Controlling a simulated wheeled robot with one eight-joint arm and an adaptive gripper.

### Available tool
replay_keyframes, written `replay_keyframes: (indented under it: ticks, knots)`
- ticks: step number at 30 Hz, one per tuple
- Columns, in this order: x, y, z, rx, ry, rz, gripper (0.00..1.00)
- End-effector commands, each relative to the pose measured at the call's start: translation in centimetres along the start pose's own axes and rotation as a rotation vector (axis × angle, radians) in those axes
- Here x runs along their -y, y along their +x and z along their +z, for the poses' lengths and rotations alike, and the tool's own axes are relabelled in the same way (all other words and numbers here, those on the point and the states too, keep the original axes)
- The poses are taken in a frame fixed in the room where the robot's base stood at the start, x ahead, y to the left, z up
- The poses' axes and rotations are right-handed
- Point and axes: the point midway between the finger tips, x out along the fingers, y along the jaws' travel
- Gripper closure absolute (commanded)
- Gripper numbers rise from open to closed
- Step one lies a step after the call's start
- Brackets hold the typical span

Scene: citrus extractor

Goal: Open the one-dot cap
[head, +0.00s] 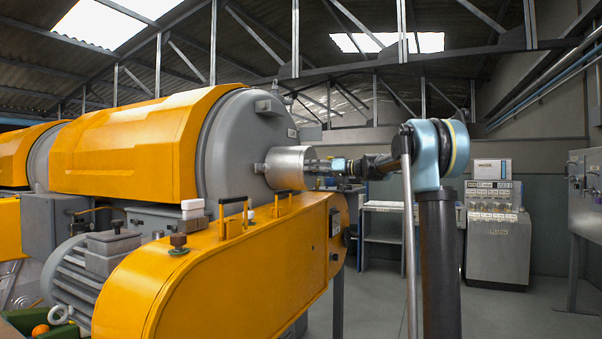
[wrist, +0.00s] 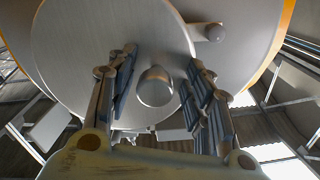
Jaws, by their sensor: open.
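A silver cylindrical cap (head: 288,168) sticks out from the grey end of the big orange machine in the head view. In the wrist view its round grey face (wrist: 85,60) fills the upper middle, with a short round knob (wrist: 155,86) standing out from it. I see no dot mark on it. My gripper (head: 312,166) is at the cap's front, reaching in from the right. In the wrist view my gripper (wrist: 160,62) is open, one finger on each side of the knob with a visible gap on both sides. Contact with the cap face cannot be told.
A yellow guard housing (head: 240,265) lies below the cap, with black upright handles (head: 234,212) on top. A small round stud (wrist: 214,32) sits beside the cap face. A grey control cabinet (head: 497,240) stands at the right rear. Open floor lies between.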

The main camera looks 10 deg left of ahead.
Motion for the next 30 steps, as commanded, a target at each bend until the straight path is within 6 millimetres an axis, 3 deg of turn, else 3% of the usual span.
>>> replay_keyframes:
  ticks: [13,14,30]
  knots:
    - [-0.3,-0.6,-0.1,-0.011,0.000,0.035,0.53]
    - [1.6,-1.0,-0.7,-0.016,-0.011,0.035,0.53]
    - [1.7,-3.7,-0.7,-0.015,-0.011,0.032,0.53]
